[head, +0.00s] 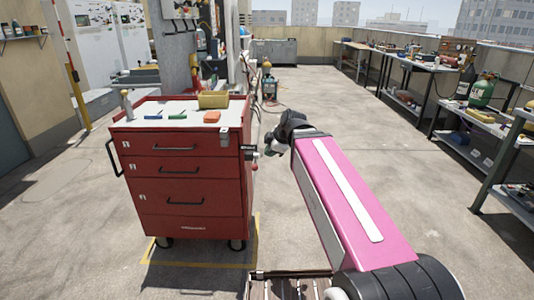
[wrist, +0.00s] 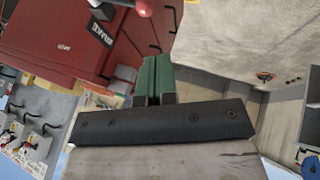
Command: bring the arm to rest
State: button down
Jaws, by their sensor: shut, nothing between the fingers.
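My pink arm with a white stripe reaches out from the lower right in the head view. Its end, my gripper (head: 268,150), is just right of the red tool cabinet (head: 190,205), at about the height of its upper drawers. In the wrist view the two green fingers of my gripper (wrist: 154,75) are together with nothing between them. The red cabinet also shows beyond them in the wrist view (wrist: 60,40). Whether the gripper touches the cabinet I cannot tell.
Workbenches (head: 410,62) with equipment line the right wall. A grey unit (head: 275,51) stands at the back.

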dwell(0.3)
jog(key=s+d+f+m+g+h, duration=0.1)
jog(key=s+d+f+m, duration=0.1)
jog(key=d+f+m, duration=0.3)
jog(key=s+d+f+m+g+h, duration=0.2)
jog(key=d+f+m, duration=0.3)
jog(key=f, duration=0.7)
jog(key=s+d+f+m+g+h, duration=0.1)
jog(key=s+d+f+m, duration=0.3)
jog(key=f+m, duration=0.4)
jog(key=shift+s+d+f+m+h, duration=0.15)
jog(key=shift+d+f+m+h, duration=0.15)
jog(key=shift+d+f+h, duration=0.45)
